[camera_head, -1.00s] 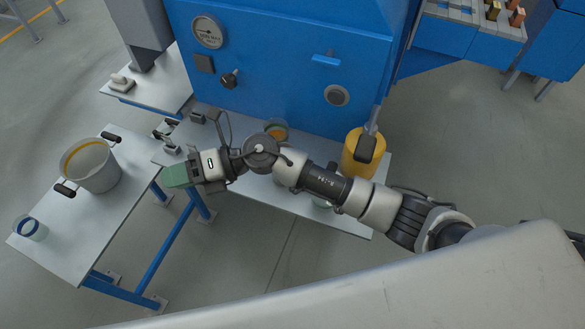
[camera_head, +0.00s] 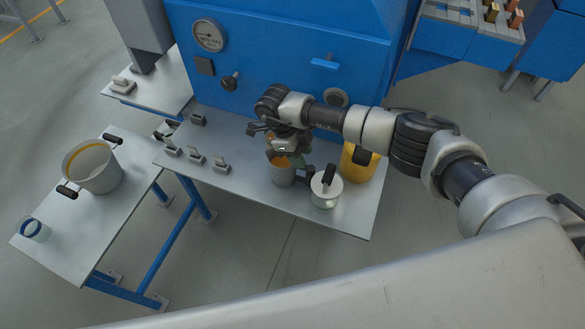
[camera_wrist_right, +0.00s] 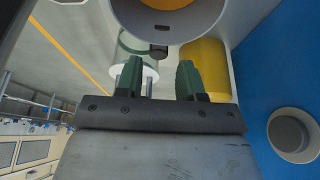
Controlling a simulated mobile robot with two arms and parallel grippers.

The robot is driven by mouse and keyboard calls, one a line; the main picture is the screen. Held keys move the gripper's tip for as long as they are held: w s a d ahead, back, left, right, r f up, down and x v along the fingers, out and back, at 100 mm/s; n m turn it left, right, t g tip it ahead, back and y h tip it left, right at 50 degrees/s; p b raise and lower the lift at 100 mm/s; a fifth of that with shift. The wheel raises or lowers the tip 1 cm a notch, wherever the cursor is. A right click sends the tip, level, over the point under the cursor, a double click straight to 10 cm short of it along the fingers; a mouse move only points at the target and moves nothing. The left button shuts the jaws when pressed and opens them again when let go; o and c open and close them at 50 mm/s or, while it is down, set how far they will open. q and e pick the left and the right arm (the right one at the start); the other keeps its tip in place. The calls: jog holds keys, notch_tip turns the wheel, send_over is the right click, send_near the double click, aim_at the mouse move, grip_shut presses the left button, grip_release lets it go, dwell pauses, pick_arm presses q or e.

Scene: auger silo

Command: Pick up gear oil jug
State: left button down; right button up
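A grey open container with orange contents (camera_head: 282,177) stands on the steel bench by the blue machine, with a dark handle at its right. A yellow container (camera_head: 361,169) stands further right, partly hidden by my arm. I cannot tell for sure which is the gear oil jug. My right gripper (camera_head: 297,160) is over the grey container, its wrist hiding part of the rim. In the right wrist view my green fingers (camera_wrist_right: 160,78) are apart with nothing between them. A round grey rim with a yellow inside (camera_wrist_right: 170,12) is close at the top there. My left gripper is out of view.
A lidded pot (camera_head: 326,191) stands just right of the grey container. Several small clamp-like blocks (camera_head: 195,156) sit on the bench's left. A large pot (camera_head: 93,170) and a clear cup (camera_head: 34,231) are on the left table. The bench's front strip is clear.

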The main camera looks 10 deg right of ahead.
jog(key=p+x, duration=0.1)
jog(key=x, duration=0.4)
jog(key=shift+f, duration=0.35)
jog(key=shift+c, duration=0.5)
grip_shut()
